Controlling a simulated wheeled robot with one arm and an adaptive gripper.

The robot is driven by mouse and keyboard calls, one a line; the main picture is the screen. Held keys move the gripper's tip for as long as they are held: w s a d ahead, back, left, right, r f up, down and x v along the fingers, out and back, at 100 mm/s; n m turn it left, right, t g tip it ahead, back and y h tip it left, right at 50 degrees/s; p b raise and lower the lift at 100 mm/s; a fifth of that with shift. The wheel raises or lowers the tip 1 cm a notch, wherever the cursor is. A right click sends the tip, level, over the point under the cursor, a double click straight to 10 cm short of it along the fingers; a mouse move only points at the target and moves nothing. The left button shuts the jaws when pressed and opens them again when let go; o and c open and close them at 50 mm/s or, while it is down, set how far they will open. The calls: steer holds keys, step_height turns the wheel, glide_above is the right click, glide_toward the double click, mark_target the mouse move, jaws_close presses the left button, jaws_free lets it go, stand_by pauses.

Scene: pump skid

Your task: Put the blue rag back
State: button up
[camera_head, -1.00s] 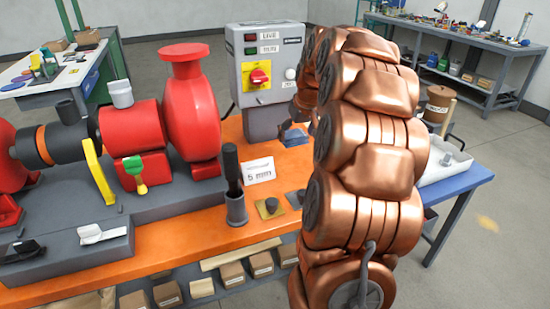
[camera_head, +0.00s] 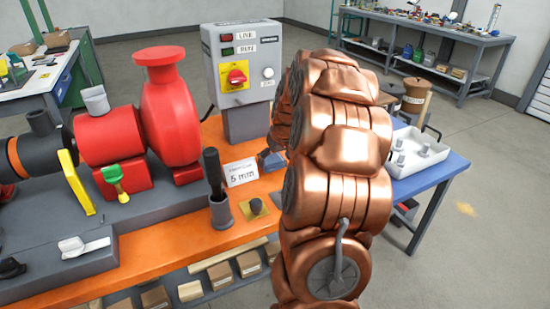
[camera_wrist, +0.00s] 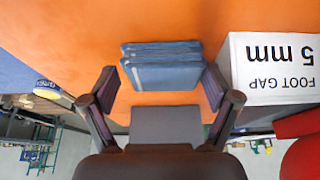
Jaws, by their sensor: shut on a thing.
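The blue rag (camera_wrist: 162,66) is a folded, layered pad between the two fingers of my gripper (camera_wrist: 162,88) in the wrist view. The fingers are shut on it. The orange bench top (camera_wrist: 60,30) fills the picture around the rag; I cannot tell whether the rag touches it. In the head view a bit of the blue rag (camera_head: 268,161) shows over the orange bench, right of the foot gap sign and below the grey control box. My copper arm hides most of my gripper there.
The foot gap 5 mm sign (camera_head: 240,172) stands close to the rag. The control box (camera_head: 243,70) rises behind. A grey cup with a black-handled tool (camera_head: 221,213) and a yellow plate (camera_head: 258,206) are nearer. A red pump (camera_head: 170,110) stands left, a white tray (camera_head: 420,158) right.

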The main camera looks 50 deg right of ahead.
steer(key=shift+f, duration=0.15)
steer(key=o, duration=0.9)
steer(key=shift+c, duration=0.2)
steer(key=shift+r, duration=0.25)
steer(key=b+v, duration=0.1)
steer(key=v, duration=1.1)
steer(key=shift+a, duration=0.1)
steer(key=shift+f, duration=0.1)
